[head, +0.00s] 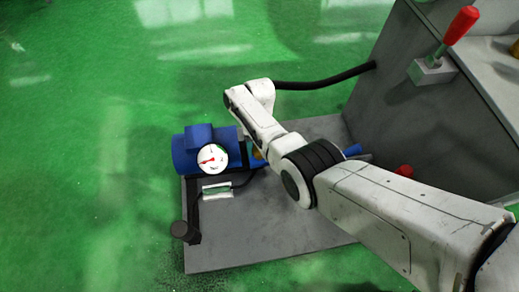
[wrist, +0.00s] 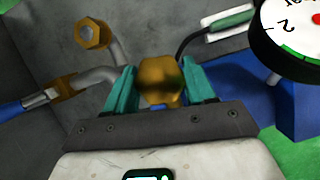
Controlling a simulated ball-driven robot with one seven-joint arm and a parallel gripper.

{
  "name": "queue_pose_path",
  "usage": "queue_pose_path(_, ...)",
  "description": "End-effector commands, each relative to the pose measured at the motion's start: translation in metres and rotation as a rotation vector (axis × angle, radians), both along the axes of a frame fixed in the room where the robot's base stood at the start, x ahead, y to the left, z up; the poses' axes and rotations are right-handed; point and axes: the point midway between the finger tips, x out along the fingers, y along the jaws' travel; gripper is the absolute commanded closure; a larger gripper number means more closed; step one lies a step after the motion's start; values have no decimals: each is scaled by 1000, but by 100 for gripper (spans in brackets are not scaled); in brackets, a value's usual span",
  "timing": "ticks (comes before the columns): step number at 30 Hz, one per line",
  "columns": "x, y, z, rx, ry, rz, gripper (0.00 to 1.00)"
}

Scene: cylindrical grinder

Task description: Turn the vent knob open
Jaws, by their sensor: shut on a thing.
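A brass-coloured knob (wrist: 160,82), which looks like the vent knob, sits between the two teal fingers of my gripper (wrist: 160,76) in the wrist view. My gripper is shut on it, with one finger at each side. The knob's markings and lower part are hidden, so I cannot tell how far it is turned. In the head view my arm covers the gripper; only a sliver of brass shows beside the blue unit (head: 186,160).
A white dial gauge (head: 212,159) is close on the right in the wrist view. A second brass fitting (wrist: 92,33) and a pipe lie left of the knob. A black-tipped lever (head: 185,230) stands at the grey base plate's (head: 270,238) corner. A red-handled lever (head: 459,28) is on the machine.

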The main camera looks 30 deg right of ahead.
Motion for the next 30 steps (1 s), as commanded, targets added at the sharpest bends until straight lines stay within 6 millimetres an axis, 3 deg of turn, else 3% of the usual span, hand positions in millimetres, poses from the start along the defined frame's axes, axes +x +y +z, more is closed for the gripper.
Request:
queue_pose_path(12, -4, 2, -3, 5, 10, 172, 76)
queue_pose_path(28, -5, 2, -3, 5, 12, 191, 76)
queue_pose_path(29, -5, 2, -3, 5, 12, 190, 44)
queue_pose_path(30, -5, 2, -3, 5, 12, 190, 40)
